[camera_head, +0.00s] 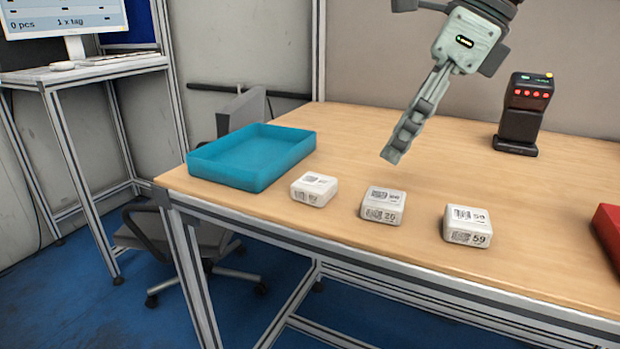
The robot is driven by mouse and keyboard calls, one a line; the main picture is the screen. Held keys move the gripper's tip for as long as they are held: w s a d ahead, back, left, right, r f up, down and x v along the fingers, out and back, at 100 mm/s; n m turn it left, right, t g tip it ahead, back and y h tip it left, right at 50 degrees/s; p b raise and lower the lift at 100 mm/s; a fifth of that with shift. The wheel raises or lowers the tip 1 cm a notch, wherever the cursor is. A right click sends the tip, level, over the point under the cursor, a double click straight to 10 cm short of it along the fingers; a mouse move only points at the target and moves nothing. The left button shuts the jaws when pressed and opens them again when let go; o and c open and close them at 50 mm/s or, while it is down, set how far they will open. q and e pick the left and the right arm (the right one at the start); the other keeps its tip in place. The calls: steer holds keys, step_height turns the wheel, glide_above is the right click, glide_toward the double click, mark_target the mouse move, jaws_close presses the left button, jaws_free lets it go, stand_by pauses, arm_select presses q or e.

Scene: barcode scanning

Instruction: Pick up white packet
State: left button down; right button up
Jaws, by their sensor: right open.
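Three small white packets with black barcode labels lie in a row on the wooden table near its front edge. The left packet (314,189) is beside the blue tray, the middle packet (383,206) has a label with a number that looks like 25, and the right packet (467,226) reads 59. My right gripper (393,154) comes down from the top and hangs above the table, behind and above the middle packet, apart from all packets. Its fingers overlap in this view, and it is open and empty. My left gripper is out of view.
A blue tray (225,177) stands empty at the table's left end. A black scanner (523,112) stands at the back right. Part of a red tray (608,222) shows at the right edge. The table's middle (340,135) is clear. A monitor stand and chair are at left.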

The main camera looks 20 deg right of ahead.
mark_target(386, 196)
steer(key=shift+s+d+f+g+h, duration=0.25)
steer(key=shift+s+f, duration=0.05)
steer(key=shift+f, duration=0.1)
steer(key=shift+s+d+f+g+h, duration=0.2)
steer(key=shift+s+f+g+h, duration=0.1)
steer(key=shift+f, duration=0.1)
steer(key=x, duration=0.7)
steer(key=shift+s+a+f, duration=0.15)
steer(key=shift+a, duration=0.15)
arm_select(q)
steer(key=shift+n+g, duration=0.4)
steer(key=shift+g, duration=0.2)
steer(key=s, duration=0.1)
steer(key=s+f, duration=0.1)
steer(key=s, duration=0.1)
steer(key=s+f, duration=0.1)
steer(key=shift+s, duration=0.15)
arm_select(e)
steer(key=c, duration=1.4)
steer(key=shift+o, duration=0.2)
